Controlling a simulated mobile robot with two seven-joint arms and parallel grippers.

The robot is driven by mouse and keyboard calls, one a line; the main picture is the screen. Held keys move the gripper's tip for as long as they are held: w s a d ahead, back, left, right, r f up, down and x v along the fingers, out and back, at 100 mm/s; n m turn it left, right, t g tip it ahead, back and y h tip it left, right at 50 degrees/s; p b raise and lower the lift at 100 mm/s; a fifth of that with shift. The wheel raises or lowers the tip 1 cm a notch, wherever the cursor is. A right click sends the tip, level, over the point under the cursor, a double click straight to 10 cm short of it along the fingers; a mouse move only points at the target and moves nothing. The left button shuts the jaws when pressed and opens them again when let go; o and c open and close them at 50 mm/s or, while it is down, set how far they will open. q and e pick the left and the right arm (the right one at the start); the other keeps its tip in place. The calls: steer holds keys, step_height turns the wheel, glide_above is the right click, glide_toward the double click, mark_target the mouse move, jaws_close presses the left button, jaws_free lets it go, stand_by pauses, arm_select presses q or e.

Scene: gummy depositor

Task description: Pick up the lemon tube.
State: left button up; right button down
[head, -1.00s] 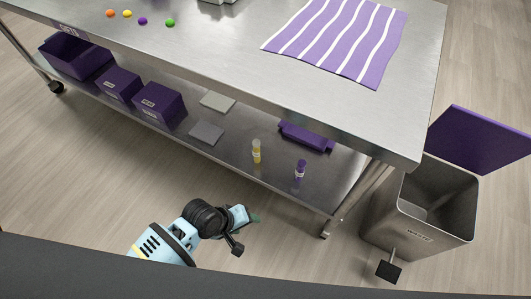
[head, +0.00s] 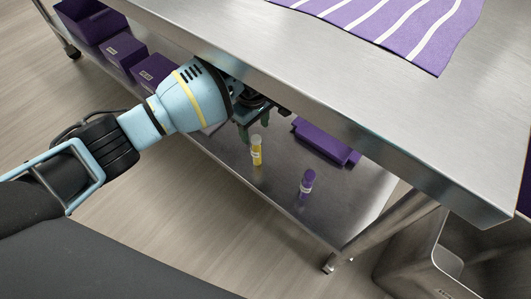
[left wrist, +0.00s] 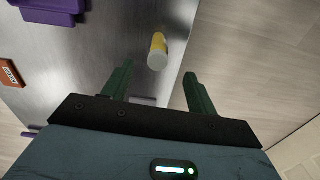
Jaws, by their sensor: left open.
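The lemon tube (head: 256,151) is yellow with a pale cap and a white label. It stands upright on the steel lower shelf (head: 275,190) under the table. In the left wrist view the lemon tube (left wrist: 157,50) lies ahead of the fingertips, between the lines of the two open fingers (left wrist: 157,80), apart from both. My right gripper is in neither view.
A purple tube (head: 306,186) stands right of the lemon tube. A purple tray-like object (head: 325,143) lies behind them. Purple bins (head: 122,52) stand at the shelf's left. The table top (head: 330,70) overhangs my arm. A steel waste bin (head: 470,255) stands at the right.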

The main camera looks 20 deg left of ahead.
mark_target(256, 138)
arm_select(q)
steer(key=shift+w+a+r, duration=0.1)
steer(key=shift+w+r, duration=0.05)
steer(key=shift+w, duration=0.05)
steer(key=shift+f+b, duration=0.65)
steer(key=shift+f, duration=0.7)
steer(key=shift+f+b, duration=0.4)
steer(key=shift+f, duration=0.1)
step_height(256, 138, down, 4)
steer(key=b, duration=0.2)
steer(key=shift+b, duration=0.35)
steer(key=shift+f, duration=0.15)
steer(key=shift+c, duration=0.9)
steer(key=c, duration=0.5)
jaws_close()
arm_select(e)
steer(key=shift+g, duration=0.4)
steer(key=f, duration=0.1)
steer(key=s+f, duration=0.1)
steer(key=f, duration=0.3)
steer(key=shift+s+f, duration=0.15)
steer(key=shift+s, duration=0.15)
